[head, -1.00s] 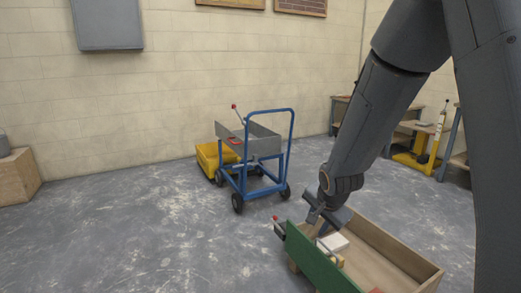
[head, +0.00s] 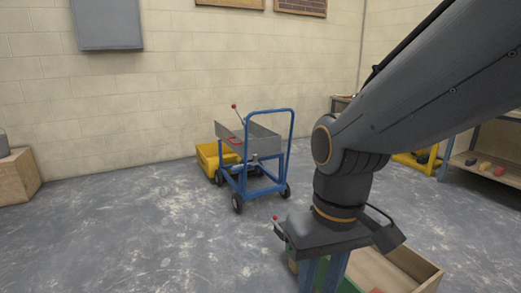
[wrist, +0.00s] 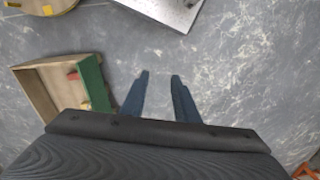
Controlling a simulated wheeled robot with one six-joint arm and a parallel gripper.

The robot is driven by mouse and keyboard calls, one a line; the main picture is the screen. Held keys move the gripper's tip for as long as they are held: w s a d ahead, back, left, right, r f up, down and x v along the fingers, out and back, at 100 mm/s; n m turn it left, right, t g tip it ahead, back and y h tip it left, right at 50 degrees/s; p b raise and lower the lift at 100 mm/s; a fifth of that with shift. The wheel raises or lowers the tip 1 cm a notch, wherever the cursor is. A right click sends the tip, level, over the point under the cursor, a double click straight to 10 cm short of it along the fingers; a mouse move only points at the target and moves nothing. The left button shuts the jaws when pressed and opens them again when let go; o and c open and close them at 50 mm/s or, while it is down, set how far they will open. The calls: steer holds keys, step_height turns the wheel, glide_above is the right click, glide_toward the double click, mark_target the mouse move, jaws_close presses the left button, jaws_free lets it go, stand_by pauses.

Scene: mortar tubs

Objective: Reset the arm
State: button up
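My gripper (head: 322,281) hangs from my arm at the right of the head view, pointing down in front of the wooden box. Its two blue fingers also show in the wrist view (wrist: 160,78). They stand apart with only bare floor between them, so the gripper is open and empty. The wooden box (head: 424,273) has a green side and is partly hidden behind my gripper. In the wrist view the box (wrist: 35,95) lies to the left of the fingers, with a small red thing inside.
A blue cart (head: 290,150) with a grey metal tray stands mid-room, beside a yellow tub (head: 207,158). A cardboard-coloured block (head: 18,178) stands far left. Shelves (head: 490,160) with small items are at the right. The floor at left and centre is clear.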

steer(key=d+r+m+p, duration=0.3)
steer(key=d+r+p, duration=0.6)
steer(key=p, duration=1)
steer(key=shift+s+d+r+h+p, duration=0.2)
steer(key=shift+d+r+h+p, duration=0.15)
steer(key=shift+r, duration=0.75)
